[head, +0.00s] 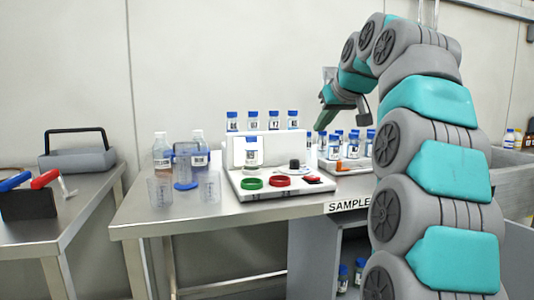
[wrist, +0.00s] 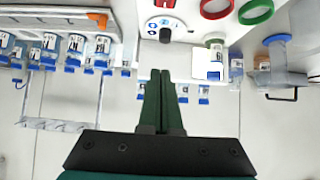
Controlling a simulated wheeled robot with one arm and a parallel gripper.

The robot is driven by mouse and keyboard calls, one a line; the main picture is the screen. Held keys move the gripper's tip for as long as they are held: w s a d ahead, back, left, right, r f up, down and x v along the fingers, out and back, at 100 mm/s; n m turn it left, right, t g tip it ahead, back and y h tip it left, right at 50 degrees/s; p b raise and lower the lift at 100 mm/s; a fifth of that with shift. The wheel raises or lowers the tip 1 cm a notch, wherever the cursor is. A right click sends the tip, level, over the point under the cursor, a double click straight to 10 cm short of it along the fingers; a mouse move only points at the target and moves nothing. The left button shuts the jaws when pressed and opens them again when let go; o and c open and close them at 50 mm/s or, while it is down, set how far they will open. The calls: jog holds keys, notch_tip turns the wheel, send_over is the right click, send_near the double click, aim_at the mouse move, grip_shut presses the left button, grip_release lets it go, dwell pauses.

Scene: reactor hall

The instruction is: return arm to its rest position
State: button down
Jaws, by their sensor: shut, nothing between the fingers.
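My arm rises at the right of the head view and bends over toward the sample table. My gripper (head: 324,108) hangs above the table, to the right of the white device's rack of vials. In the wrist view my gripper (wrist: 163,130) shows its two dark green fingers pressed together, with nothing between them. The fingertips are apart from the vials in the picture.
The sample table (head: 150,220) carries a white device (head: 280,187) with red and green rings, capped vials, bottles and beakers. An orange-edged vial rack (head: 345,165) stands below my gripper. A left bench (head: 80,210) holds a grey case (head: 78,160).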

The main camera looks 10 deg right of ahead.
jog(key=s+a+f+g, duration=0.3)
jog(key=s+a+f, duration=0.4)
jog(key=f, duration=0.4)
jog(key=s+a+f+g, duration=0.3)
jog(key=s+a+f, duration=0.4)
jog(key=f, duration=0.3)
jog(key=s+a+f+g, duration=0.1)
jog(key=s+f+g, duration=0.2)
jog(key=s+f, duration=0.8)
jog(key=s+f+g, duration=0.2)
jog(key=s+f, duration=0.9)
jog(key=s, duration=0.7)
jog(key=shift+a+f+g, duration=0.2)
jog(key=shift+a+g, duration=0.15)
jog(key=shift+g, duration=0.05)
